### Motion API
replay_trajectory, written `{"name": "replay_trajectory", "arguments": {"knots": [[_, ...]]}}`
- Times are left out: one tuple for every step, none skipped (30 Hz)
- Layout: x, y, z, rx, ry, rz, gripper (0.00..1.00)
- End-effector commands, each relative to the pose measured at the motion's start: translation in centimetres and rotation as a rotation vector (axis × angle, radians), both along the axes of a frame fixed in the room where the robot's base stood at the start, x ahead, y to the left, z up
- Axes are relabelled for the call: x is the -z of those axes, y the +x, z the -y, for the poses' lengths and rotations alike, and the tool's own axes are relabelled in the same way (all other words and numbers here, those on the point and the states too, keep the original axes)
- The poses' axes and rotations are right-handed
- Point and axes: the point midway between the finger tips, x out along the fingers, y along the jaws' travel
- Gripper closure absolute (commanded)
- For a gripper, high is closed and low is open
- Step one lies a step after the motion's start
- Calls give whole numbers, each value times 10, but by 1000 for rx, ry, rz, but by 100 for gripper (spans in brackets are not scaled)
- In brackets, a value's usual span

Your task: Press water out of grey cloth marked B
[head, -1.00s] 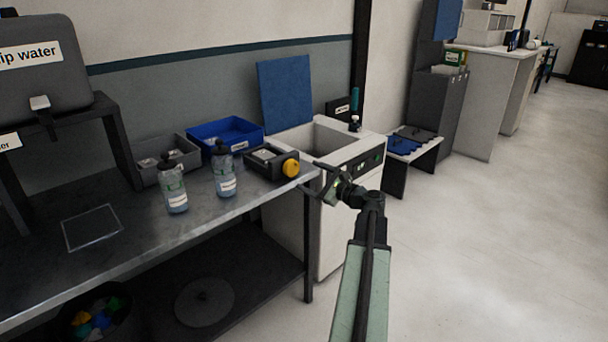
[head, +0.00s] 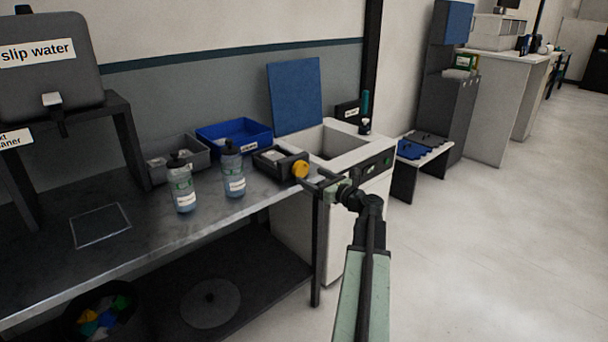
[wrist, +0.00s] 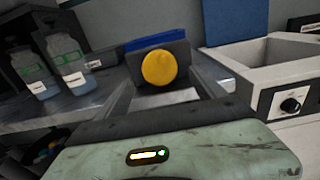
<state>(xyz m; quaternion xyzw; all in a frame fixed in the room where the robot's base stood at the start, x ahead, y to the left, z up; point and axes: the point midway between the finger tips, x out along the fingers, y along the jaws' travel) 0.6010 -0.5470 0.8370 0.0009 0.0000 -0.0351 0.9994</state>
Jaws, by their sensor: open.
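A dark press-like box (head: 278,163) with a round yellow knob (head: 300,169) stands at the right end of the metal bench. A pale grey piece shows in its top; I cannot tell whether it is the cloth, and no B mark is readable. My gripper (head: 312,178) is open and empty, just in front of the knob. In the wrist view the knob (wrist: 159,67) appears between my two spread fingers (wrist: 163,82), a little beyond the tips, with no clear contact. The dark box (wrist: 180,58) shows behind it.
A grey bin (head: 170,160) with pale contents and a blue bin (head: 233,136) are behind. A white sink unit (head: 375,170) adjoins the bench at right.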

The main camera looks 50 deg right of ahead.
Motion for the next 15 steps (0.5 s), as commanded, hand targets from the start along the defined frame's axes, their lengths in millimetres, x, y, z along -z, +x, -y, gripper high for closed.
{"name": "replay_trajectory", "arguments": {"knots": [[0,12,2,-2,0,0,21],[0,18,2,-3,-1,0,21],[0,25,3,-2,-1,0,21],[0,30,4,-1,-1,0,21],[0,34,4,-2,-1,0,21],[0,40,4,-2,-1,0,21],[0,43,4,-2,-1,0,21],[0,45,4,-1,-1,0,21],[0,47,4,0,-1,0,21],[0,49,4,0,-1,0,21],[0,50,4,1,-1,0,21],[0,50,4,1,-2,0,21],[0,50,4,1,-2,0,21],[0,50,4,1,-2,0,21],[0,50,4,1,-2,0,21]]}}
